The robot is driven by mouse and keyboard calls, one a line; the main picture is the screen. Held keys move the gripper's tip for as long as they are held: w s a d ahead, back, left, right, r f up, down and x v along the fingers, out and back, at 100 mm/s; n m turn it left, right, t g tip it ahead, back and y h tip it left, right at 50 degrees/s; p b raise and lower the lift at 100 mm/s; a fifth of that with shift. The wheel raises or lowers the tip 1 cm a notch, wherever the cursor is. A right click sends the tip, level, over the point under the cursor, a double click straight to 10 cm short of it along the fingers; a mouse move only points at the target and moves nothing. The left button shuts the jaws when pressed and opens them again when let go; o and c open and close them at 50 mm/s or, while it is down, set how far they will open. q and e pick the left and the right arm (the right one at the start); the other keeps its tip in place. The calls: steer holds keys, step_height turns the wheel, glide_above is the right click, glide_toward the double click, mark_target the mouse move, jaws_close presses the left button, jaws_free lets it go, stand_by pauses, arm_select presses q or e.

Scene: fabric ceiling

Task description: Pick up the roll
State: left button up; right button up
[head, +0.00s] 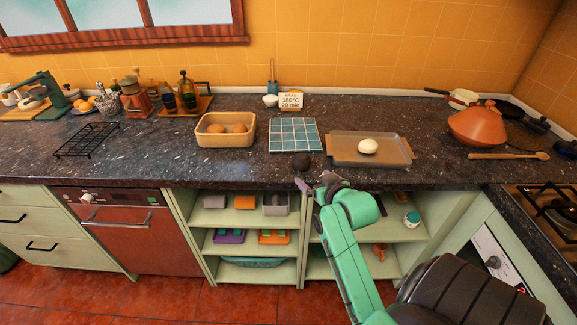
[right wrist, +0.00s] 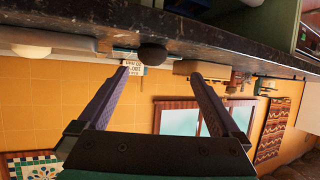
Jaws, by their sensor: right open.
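Two brown rolls (head: 227,128) sit in a tan box (head: 225,142) on the counter. A pale, round roll-like piece (head: 368,146) lies on a grey tray (head: 345,155) to the right. A dark round thing (head: 303,162) rests near the counter's front edge; it may be a dark roll. My right gripper (head: 312,183) is just in front of the counter edge, close to the dark thing. In the right wrist view, which is upside down, the open, empty fingers (right wrist: 158,76) point toward the dark thing (right wrist: 152,54), apart from it. My left gripper is out of view.
A blue tiled board (head: 296,135) lies behind the dark thing, with a small sign (head: 290,101) behind it. A black rack (head: 87,140) is at the left, an orange pot (head: 478,125) at the right. Open shelves (head: 245,218) are below the counter edge (head: 260,183).

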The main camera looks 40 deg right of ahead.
mark_target(304, 161)
steer(key=p+x, duration=0.1)
steer(key=x, duration=0.3)
steer(key=d+r+x, duration=0.1)
steer(key=x, duration=0.4)
steer(key=d+p+x, duration=0.1)
steer(key=x, duration=0.4)
steer(key=shift+w+r+p, duration=0.25)
steer(key=shift+r+p, duration=0.05)
steer(key=shift+r, duration=0.05)
steer(key=shift+w+f, duration=0.15)
steer(key=c, duration=1.2)
steer(key=shift+c, duration=0.2)
